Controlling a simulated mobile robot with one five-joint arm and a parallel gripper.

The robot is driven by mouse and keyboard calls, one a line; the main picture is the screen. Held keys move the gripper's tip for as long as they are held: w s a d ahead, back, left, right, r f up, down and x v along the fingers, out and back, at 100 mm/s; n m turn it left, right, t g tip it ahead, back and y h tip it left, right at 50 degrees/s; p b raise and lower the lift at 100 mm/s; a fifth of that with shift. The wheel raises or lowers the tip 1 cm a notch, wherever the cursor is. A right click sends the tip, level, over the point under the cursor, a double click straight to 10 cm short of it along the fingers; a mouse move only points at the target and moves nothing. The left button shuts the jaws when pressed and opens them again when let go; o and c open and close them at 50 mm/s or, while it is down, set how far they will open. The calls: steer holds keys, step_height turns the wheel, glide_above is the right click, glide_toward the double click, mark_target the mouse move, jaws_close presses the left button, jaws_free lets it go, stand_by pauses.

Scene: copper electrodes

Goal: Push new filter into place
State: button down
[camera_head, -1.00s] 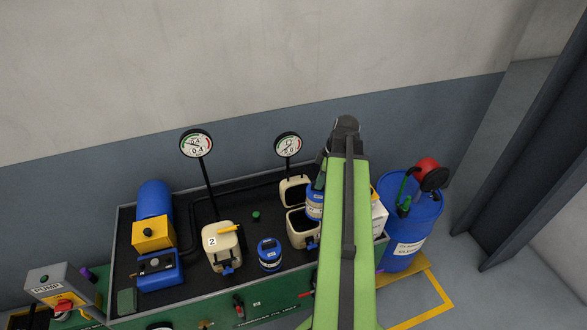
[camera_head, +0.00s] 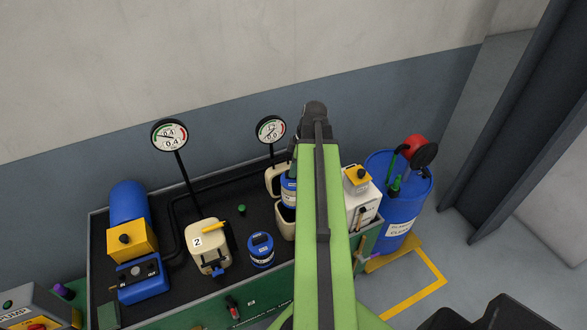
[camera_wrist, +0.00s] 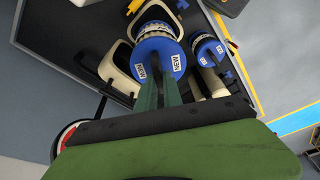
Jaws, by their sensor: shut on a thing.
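My gripper (camera_wrist: 161,92) is shut on a blue filter (camera_wrist: 158,60) with "NEW" labels and a pale ribbed body, seen in the wrist view. In the head view this filter (camera_head: 289,187) is partly hidden by my arm. It appears at or above the mouth of a cream open housing (camera_head: 285,222), with the raised cream lid (camera_head: 273,180) behind it. The wrist view cannot show how deep the filter sits. Another blue canister (camera_head: 261,250) stands on the bench, left of the housing; a second blue canister also shows in the wrist view (camera_wrist: 207,50).
A closed cream housing marked 2 (camera_head: 208,248) stands further left. Two gauges (camera_head: 170,135) (camera_head: 271,130) rise on posts. A white box (camera_head: 361,202) and blue drum (camera_head: 397,200) stand to the right. A blue motor unit (camera_head: 128,206) is at the left end.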

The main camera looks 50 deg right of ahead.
steer(key=shift+f+b, duration=2.05)
steer(key=shift+f, duration=0.3)
steer(key=shift+f+b, duration=1.5)
steer(key=shift+f, duration=0.05)
steer(key=shift+f+b, duration=4.85)
steer(key=c, duration=1.4)
jaws_free()
steer(key=shift+r, duration=0.15)
steer(key=p, duration=1.7)
glide_toward(294, 184)
steer(key=d+f, duration=0.2)
steer(key=f, duration=0.1)
steer(key=d+f, duration=0.1)
steer(key=f, duration=0.1)
